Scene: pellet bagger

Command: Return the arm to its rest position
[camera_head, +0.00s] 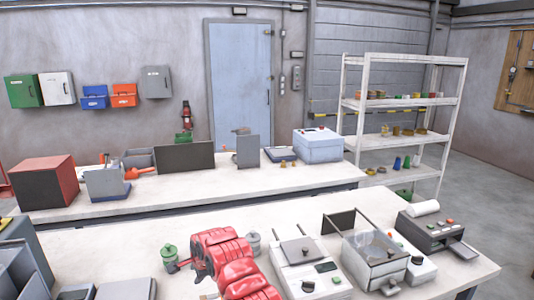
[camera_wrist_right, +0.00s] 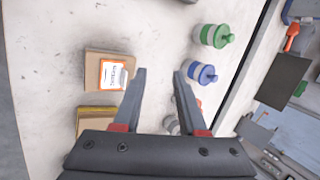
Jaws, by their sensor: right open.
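My right gripper (camera_wrist_right: 157,72) is open in the right wrist view, its two grey fingers apart with nothing between them. Pale worktop shows beyond the fingertips. In the head view my red arm (camera_head: 228,262) comes up from the bottom edge over the near bench; I cannot make out its gripper fingers there. My left gripper is in neither view.
In the wrist view, a cardboard box (camera_wrist_right: 98,62) lies left of the fingers; green-lidded (camera_wrist_right: 208,36) and blue-lidded (camera_wrist_right: 198,72) jars lie right. In the head view, a scale-like device (camera_head: 300,262), clear-topped machine (camera_head: 372,262) and dark-topped device (camera_head: 436,230) crowd the near bench.

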